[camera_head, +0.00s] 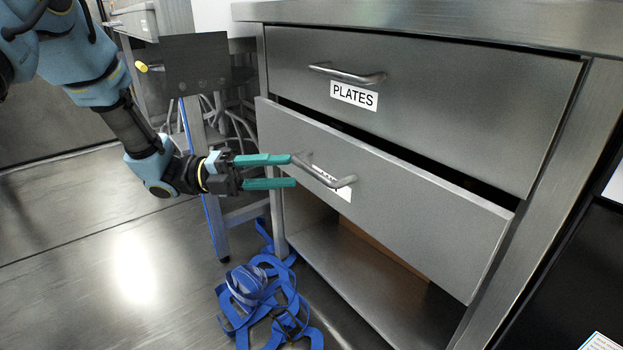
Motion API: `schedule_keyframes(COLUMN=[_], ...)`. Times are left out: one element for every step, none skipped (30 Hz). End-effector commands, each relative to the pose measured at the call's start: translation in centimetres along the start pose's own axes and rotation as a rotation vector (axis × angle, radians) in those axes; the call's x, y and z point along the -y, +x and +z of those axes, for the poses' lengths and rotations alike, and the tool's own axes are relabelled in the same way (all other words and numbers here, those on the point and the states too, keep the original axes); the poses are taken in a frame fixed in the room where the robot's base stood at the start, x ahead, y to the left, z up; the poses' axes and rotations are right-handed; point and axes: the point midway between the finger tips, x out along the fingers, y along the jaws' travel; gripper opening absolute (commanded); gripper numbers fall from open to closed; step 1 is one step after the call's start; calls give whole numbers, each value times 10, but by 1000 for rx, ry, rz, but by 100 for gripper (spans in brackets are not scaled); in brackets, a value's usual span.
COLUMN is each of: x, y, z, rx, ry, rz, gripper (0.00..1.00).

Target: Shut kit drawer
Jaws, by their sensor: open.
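The lower drawer (415,220) of a steel cabinet stands partly pulled out, with a dark gap along its top edge. Its label is mostly hidden behind its bar handle (325,173), so I cannot read the word in full. My gripper (295,171) has green fingers that are spread apart, one above the other. The fingertips are at the left end of the handle, in front of the drawer face. I cannot tell whether they touch it. Nothing shows between the fingers.
The upper drawer (430,95), labelled PLATES, looks shut above. Blue straps (262,290) lie tangled on the floor below my gripper. An open shelf (350,275) is under the lower drawer. Cables hang behind my arm. The floor at left is clear.

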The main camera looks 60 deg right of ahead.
Motion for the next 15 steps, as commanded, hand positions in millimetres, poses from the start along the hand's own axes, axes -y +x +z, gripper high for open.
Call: schedule_keyframes(x=[-4,-4,-4,-4,-4,-3,-3,-3,-3,-2,-2,-2,-2,-2,-1], y=[11,16,24,29,34,39,43,47,51,54,56,58,60,61,62], z=[-2,-1,-2,-1,-1,-2,-1,-1,-1,-1,0,0,0,0,0], rx=[-5,-4,-5,-3,-4,-4,-2,-3,-3,-2,-1,0,-1,-1,-1], ry=[2,2,2,2,2,2,2,2,2,2,2,2,2,2,1], rz=[1,1,1,1,1,1,1,1,1,1,1,2,2,2,2], gripper=[47,47,47,47,47,47,47,47,47,47,47,47,47,47,47])
